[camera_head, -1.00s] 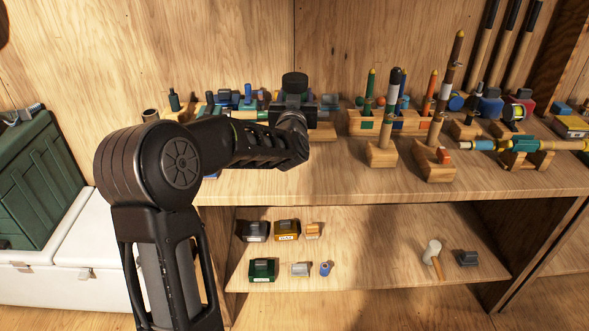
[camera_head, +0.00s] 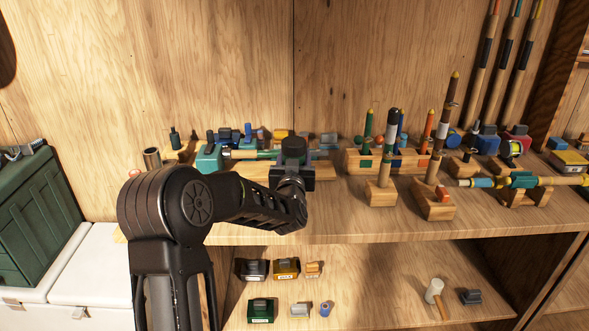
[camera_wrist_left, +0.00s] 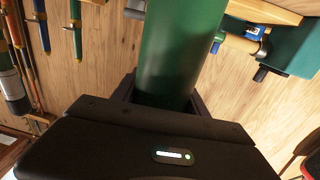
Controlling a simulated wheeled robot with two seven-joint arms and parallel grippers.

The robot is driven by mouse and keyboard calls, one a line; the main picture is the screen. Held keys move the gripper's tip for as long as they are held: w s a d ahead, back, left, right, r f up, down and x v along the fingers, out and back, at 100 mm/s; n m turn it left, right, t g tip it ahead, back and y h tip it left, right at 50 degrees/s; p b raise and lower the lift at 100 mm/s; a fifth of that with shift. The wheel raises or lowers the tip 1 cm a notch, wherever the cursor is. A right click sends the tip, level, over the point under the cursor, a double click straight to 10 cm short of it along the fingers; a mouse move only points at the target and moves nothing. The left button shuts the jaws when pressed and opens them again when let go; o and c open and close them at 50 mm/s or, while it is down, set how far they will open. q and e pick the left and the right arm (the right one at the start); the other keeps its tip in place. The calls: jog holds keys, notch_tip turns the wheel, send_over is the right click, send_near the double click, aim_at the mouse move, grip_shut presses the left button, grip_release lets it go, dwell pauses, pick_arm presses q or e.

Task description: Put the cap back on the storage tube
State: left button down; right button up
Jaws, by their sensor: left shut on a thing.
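My left gripper (camera_head: 293,172) is over the upper shelf, left of the middle in the head view, with its fingertips hidden behind its own body. In the left wrist view, its jaws (camera_wrist_left: 165,98) are shut around a smooth green cylinder (camera_wrist_left: 175,50). I cannot tell whether this is the cap or the tube. A short, hollow, open-topped cylinder (camera_head: 151,158) stands at the shelf's left end, apart from the gripper. I cannot tell whether it is the storage tube. My right gripper is not in view.
A teal block (camera_head: 208,159) and a horizontal rod (camera_head: 242,154) lie just left of the gripper. Upright rods in wooden stands (camera_head: 380,192) are to its right. Small boxes (camera_head: 286,267) and a mallet (camera_head: 434,290) rest on the lower shelf. The upper shelf's front (camera_head: 350,225) is clear.

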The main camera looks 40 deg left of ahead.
pick_arm(q)
notch_tip(320, 180, down, 4)
jog(key=shift+r, duration=0.15)
jog(key=c, duration=0.6)
grip_release()
